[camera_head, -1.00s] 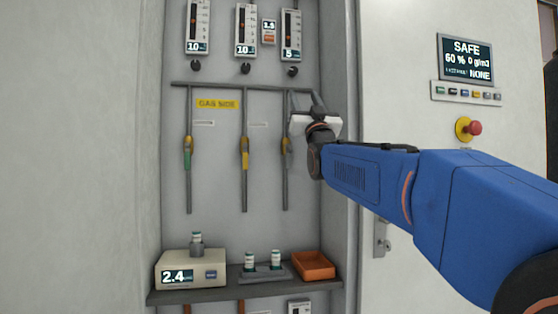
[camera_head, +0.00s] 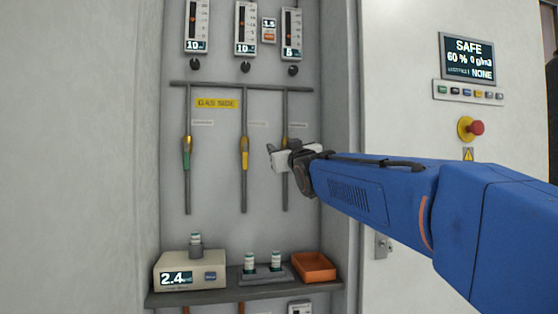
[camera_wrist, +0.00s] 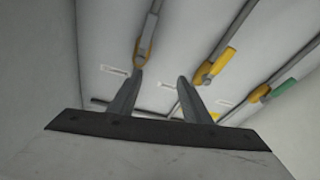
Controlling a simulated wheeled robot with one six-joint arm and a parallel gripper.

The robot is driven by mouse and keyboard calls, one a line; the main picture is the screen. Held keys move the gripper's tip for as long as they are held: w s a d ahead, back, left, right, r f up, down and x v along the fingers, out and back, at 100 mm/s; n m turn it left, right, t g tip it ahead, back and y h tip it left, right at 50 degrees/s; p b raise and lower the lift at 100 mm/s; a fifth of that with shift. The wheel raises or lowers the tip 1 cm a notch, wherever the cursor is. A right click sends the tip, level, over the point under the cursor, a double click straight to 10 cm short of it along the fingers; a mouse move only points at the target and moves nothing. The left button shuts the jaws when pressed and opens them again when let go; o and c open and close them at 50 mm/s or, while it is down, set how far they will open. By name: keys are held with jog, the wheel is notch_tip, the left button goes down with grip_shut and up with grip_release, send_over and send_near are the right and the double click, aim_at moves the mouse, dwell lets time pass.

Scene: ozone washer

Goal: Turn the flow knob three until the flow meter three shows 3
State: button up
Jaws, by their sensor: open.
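Three flow meters stand in a row at the top of the panel in the head view. The rightmost flow meter (camera_head: 291,32) reads 5, and a round black flow knob (camera_head: 293,70) sits below it. Which of them is number three is not labelled legibly. My gripper (camera_head: 278,150) is well below that knob, in front of the right vertical pipe (camera_head: 285,190). In the wrist view my gripper (camera_wrist: 155,90) has its two fingers apart with nothing between them.
The other meters (camera_head: 196,25) (camera_head: 245,28) read 10, with knobs (camera_head: 195,67) (camera_head: 245,68) below. A horizontal pipe (camera_head: 230,84) runs under the knobs. A shelf (camera_head: 215,297) holds a scale (camera_head: 190,271), vials and an orange tray (camera_head: 314,267). A red emergency button (camera_head: 475,128) is at right.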

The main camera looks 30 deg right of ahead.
jog(key=shift+w+a+f+n+g, duration=0.15)
jog(key=shift+f+g, duration=0.2)
jog(key=shift+f, duration=0.55)
jog(key=shift+w+a+f+n+g, duration=0.15)
jog(key=shift+f+g, duration=0.2)
jog(key=shift+f, duration=0.55)
jog(key=shift+o, duration=0.2)
jog(key=m+t+h, duration=0.5)
jog(key=m+t, duration=0.1)
jog(key=m, duration=0.1)
send_near(295, 70)
jog(key=x, duration=0.8)
jog(key=shift+w+r, duration=0.2)
jog(key=shift+w, duration=0.05)
jog(key=c, duration=1.1)
jog(key=shift+o, duration=0.2)
